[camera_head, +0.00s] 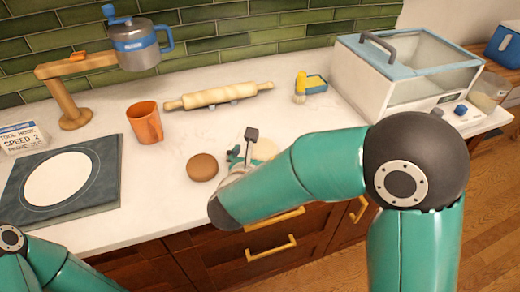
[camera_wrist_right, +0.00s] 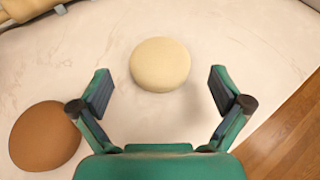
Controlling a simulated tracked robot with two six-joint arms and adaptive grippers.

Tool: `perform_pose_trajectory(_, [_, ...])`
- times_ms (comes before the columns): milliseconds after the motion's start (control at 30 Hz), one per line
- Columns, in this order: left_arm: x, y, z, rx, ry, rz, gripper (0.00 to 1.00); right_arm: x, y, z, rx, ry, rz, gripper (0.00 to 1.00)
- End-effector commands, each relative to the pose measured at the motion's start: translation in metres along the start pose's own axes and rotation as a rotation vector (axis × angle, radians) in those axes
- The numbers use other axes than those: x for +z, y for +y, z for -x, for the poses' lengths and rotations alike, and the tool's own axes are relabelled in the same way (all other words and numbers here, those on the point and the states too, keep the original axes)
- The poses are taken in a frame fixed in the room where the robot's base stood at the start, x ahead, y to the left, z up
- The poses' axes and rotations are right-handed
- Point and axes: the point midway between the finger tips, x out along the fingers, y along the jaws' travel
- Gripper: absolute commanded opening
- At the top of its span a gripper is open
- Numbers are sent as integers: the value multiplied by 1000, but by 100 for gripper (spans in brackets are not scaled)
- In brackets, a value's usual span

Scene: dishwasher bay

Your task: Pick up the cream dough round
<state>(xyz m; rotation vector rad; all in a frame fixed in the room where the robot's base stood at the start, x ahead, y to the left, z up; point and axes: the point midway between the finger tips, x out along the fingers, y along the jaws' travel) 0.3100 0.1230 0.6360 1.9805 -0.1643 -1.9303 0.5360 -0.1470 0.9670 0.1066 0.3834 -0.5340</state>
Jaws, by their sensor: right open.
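The cream dough round (camera_wrist_right: 160,64) lies on the pale counter in the right wrist view, just beyond and between my right gripper's fingers. My right gripper (camera_wrist_right: 160,92) is open and empty, with one finger on each side. In the head view the cream dough round (camera_head: 265,149) is mostly hidden behind my right gripper (camera_head: 247,150) and arm. A brown dough round (camera_wrist_right: 45,135) lies to the left of the cream one; it also shows in the head view (camera_head: 202,167). My left arm enters at the lower left of the head view, but its gripper is out of frame.
A rolling pin (camera_head: 218,96) lies behind the rounds. An orange mug (camera_head: 145,123) and a dark mat (camera_head: 100,172) with a white disc stand left. A yellow-handled tool (camera_head: 301,85) and a glass-lidded box (camera_head: 352,75) are right. The counter's front edge is close.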

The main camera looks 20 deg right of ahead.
Motion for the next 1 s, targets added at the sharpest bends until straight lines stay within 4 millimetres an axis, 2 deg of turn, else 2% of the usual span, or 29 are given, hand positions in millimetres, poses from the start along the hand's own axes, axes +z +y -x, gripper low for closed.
perform_pose_trajectory(133, [0, 1, 4, 0, 0, 0, 0, 0, 0, -12, -3, 2, 1, 100])
perform_pose_trajectory(400, [0, 4, 12, 0, 0, 0, 0, -2, 0, -48, -3, 2, 0, 100])
perform_pose_trajectory(700, [0, 4, 12, 0, 0, 0, 0, -3, 0, -52, 0, 0, 0, 100])
perform_pose_trajectory(1000, [0, 4, 12, 0, 0, 0, 0, -3, 0, -52, 0, 0, 0, 50])
